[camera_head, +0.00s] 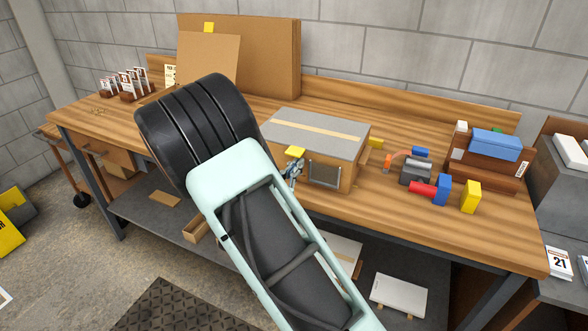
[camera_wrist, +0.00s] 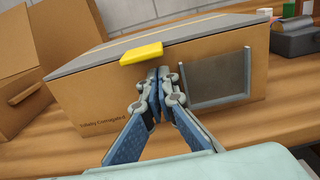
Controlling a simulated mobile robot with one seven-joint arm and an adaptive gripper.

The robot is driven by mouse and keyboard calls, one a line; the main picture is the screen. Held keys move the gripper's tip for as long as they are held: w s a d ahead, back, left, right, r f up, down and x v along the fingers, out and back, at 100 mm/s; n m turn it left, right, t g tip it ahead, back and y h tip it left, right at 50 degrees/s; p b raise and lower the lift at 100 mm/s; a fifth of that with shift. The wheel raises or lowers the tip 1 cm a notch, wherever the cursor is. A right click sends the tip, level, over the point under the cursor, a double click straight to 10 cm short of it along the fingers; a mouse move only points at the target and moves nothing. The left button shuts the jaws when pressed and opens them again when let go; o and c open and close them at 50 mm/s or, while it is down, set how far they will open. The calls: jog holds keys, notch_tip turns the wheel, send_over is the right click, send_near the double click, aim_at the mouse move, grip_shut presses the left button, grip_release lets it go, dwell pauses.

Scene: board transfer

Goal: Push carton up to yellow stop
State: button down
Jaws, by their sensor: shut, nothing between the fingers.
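The carton (camera_head: 318,133) is a brown box with a grey top and a tan tape strip, standing on the workbench. In the wrist view the carton (camera_wrist: 95,100) fills the middle, with a yellow tab (camera_wrist: 142,53) on its near top edge. My gripper (camera_wrist: 158,74) is shut and empty, its fingertips at the carton's near face just below the tab. Whether they touch it I cannot tell. In the head view my gripper (camera_head: 293,170) is partly hidden by my arm. A yellow piece (camera_head: 376,143), possibly the stop, shows at the carton's right side; the gap is unclear.
On the right of the workbench (camera_head: 390,228) are a dark grey device (camera_head: 415,172), a red cylinder (camera_head: 422,190), a blue block (camera_head: 442,189) and a yellow block (camera_head: 470,197). A brown organiser (camera_head: 485,170) stands at the far right. Cardboard sheets (camera_head: 270,55) lean behind.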

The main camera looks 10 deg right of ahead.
jog(key=b+x, duration=0.1)
jog(key=x, duration=0.5)
jog(key=shift+w+d, duration=0.2)
